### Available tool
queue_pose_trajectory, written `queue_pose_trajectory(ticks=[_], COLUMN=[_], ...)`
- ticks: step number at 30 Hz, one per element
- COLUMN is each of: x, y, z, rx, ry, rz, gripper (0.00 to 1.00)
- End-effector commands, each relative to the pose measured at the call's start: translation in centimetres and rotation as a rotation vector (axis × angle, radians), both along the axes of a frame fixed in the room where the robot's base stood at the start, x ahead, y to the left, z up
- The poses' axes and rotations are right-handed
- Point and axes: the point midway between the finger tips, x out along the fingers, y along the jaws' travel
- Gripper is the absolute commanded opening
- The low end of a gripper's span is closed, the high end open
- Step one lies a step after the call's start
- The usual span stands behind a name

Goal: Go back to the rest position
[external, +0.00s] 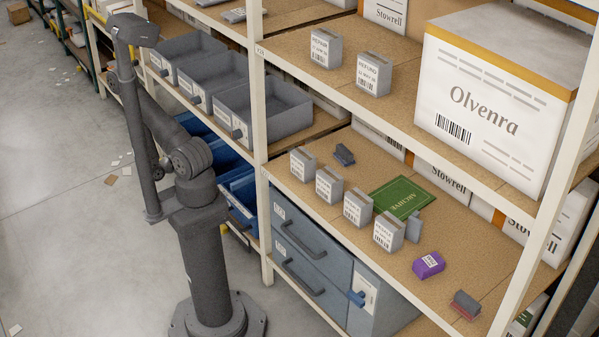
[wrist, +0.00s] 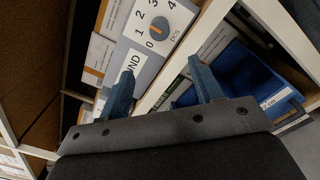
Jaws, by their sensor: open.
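My gripper (wrist: 163,84) shows in the wrist view with two blue fingers spread apart and nothing between them. The fingers point toward a rack with boxes and a blue bin. In the external view my arm stands folded and raised on its column at the left, in front of the rack. I cannot make out the fingers in that view.
Blue bins (external: 240,208) and grey open bins (external: 262,106) sit on the rack right of my arm. Grey drawers (external: 308,240) are below. Small boxes (external: 389,231) and a green archive mat (external: 402,196) lie on a shelf. The aisle floor (external: 50,180) at left is mostly clear.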

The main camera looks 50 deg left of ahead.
Motion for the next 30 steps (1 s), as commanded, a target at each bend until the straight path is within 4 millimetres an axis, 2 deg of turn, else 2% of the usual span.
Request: queue_pose_trajectory(ticks=[30], x=[9.8], y=[-0.1], z=[0.2], rx=[0.001], ry=[-0.001], rz=[-0.005], gripper=[0.59])
